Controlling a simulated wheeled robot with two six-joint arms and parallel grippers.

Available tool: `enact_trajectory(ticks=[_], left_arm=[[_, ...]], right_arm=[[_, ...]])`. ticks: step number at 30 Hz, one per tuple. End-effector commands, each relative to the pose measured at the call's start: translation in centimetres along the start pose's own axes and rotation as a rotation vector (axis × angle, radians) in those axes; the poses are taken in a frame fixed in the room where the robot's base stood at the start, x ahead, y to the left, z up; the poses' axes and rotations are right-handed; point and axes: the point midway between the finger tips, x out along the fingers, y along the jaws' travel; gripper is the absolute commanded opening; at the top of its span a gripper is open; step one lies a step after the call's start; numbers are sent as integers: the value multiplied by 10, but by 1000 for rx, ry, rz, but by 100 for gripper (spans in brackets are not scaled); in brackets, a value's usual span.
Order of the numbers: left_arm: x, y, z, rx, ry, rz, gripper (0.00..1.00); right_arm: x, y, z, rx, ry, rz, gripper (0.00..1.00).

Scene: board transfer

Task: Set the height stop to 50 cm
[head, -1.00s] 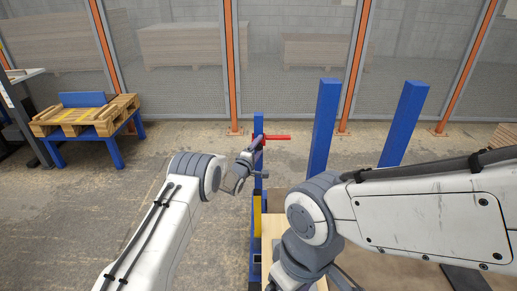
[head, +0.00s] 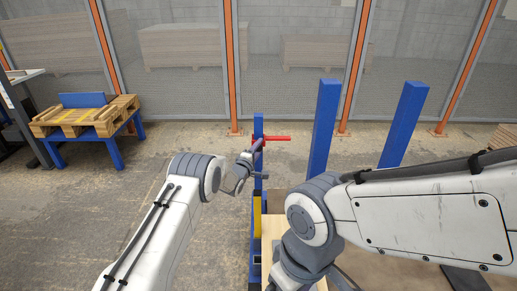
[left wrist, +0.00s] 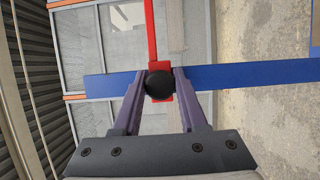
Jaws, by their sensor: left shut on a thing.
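The height stop is a red slider with a red arm (head: 276,138) on a thin blue upright post (head: 258,127). In the left wrist view the red arm (left wrist: 151,35) runs away from a black round knob (left wrist: 159,85), and the blue post (left wrist: 250,75) crosses behind. My left gripper (head: 254,152) is at the post, and in the left wrist view its two fingers (left wrist: 158,92) are shut on the knob from both sides. No scale marks can be read. My right gripper is not clearly visible; the right arm hides the area below it.
Two thick blue posts (head: 325,125) (head: 404,122) stand right of the stop. A pale board (head: 271,232) lies at the foot of the thin post. A wooden pallet on a blue stand (head: 88,118) is at the left. A mesh fence with orange posts (head: 232,70) closes the back.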

Motion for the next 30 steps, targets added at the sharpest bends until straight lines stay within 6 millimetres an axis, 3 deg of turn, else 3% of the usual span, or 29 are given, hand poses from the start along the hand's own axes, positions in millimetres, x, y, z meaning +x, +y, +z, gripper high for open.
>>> enact_trajectory(ticks=[25,30], left_arm=[[0,-2,0,0,0,-3,0],[0,-16,0,0,0,-4,0]], right_arm=[[0,0,0,0,0,0,88],[12,1,1,0,0,0,88]])
